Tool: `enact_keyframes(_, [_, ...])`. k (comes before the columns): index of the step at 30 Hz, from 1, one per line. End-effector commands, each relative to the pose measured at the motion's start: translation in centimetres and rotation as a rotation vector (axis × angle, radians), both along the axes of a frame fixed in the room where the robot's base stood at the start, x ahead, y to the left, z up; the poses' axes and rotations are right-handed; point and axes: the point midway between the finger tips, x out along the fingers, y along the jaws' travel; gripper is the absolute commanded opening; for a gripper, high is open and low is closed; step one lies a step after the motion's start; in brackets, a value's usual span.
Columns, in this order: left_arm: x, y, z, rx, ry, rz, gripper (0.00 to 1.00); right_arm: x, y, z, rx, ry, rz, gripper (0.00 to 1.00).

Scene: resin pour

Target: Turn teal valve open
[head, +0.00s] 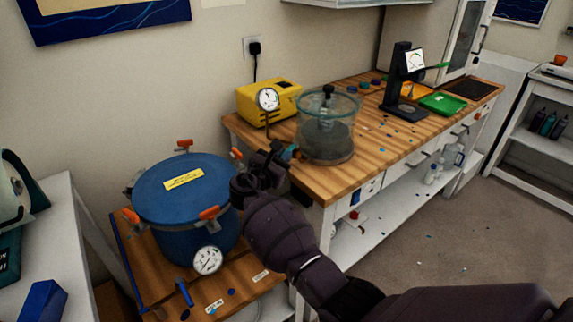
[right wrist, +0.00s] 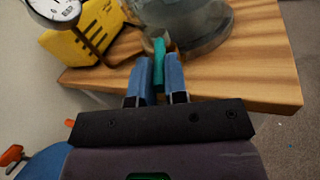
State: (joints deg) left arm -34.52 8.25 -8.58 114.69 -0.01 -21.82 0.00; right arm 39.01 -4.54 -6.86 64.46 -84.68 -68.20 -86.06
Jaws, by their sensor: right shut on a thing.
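The teal valve (right wrist: 159,60) is a small upright teal handle at the front edge of the wooden bench, by the base of the glass chamber (head: 326,118). The valve's body and the handle's lower part are hidden. My left gripper is not in view.
A yellow pump (head: 268,101) with a round gauge (head: 267,99) stands left of the chamber. A blue pressure pot (head: 187,190) with orange clamps and a gauge stands close left of my right arm. Bottle caps, a black stand (head: 401,75) and a green tray (head: 443,104) are farther right.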

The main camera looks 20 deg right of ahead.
Motion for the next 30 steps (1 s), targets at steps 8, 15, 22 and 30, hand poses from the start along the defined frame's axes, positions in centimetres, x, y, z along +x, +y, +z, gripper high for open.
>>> enact_keyframes(8, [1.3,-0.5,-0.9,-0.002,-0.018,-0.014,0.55,1.2,1.0,-0.7,-0.002,0.006,-0.195,0.0])
enact_keyframes(15, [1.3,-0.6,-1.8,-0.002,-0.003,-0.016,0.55,1.9,1.2,-0.5,0.0,0.005,-0.307,0.0])
enact_keyframes(22, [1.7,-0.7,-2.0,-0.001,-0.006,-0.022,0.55,2.2,1.3,-0.3,0.0,0.004,-0.361,0.0])
enact_keyframes(30, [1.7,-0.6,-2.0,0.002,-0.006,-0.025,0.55,2.2,1.3,-0.1,0.001,0.002,-0.377,0.0])
